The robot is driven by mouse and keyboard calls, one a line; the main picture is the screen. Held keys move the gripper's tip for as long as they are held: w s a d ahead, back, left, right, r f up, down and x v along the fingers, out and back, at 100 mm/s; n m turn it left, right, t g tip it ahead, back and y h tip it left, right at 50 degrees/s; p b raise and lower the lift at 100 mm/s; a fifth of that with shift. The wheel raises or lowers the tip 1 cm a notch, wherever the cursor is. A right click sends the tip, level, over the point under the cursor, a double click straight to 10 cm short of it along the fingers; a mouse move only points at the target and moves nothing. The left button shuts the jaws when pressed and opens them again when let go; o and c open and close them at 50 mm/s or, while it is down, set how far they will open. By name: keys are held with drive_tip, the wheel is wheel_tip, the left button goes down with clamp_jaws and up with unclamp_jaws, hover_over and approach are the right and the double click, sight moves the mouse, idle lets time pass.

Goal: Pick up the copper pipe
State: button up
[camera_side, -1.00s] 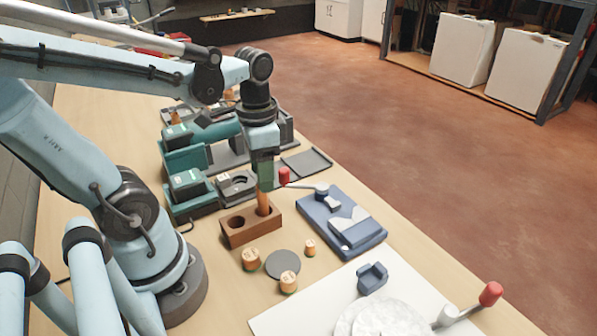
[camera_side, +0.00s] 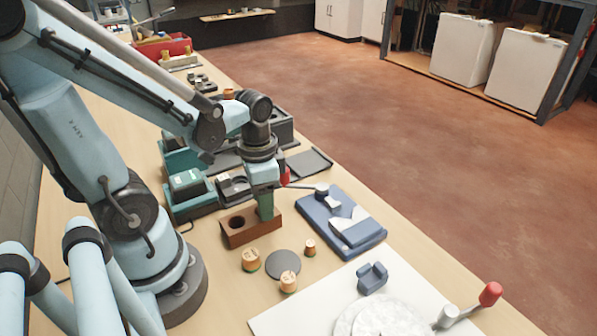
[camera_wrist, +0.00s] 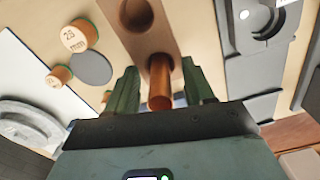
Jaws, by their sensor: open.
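The copper pipe (camera_wrist: 160,88) stands in one hole of a brown wooden block (camera_side: 237,236). In the wrist view the pipe lies between the two green fingers of my gripper (camera_wrist: 161,88), with a gap visible on each side. My gripper (camera_side: 265,208) is open and lowered around the pipe, its fingers close above the block's right end. In the side view the fingers hide the pipe. The block's other hole (camera_side: 218,224) is empty.
A blue fixture (camera_side: 343,222) with a red-ended lever stands right of the block. Green machines (camera_side: 187,190) stand behind. A white board (camera_side: 310,315) lies at the front right.

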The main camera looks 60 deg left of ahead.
drive_tip(key=shift+c, duration=0.4)
clamp_jaws()
drive_tip(key=shift+r, duration=1.75)
drive_tip(key=shift+d+r, duration=0.15)
drive_tip(key=shift+r, duration=0.2)
drive_tip(key=s+d+r, duration=0.4)
drive_tip(key=d+r, duration=0.2)
drive_tip(key=d, duration=0.4)
drive_tip(key=shift+d+r, duration=0.35)
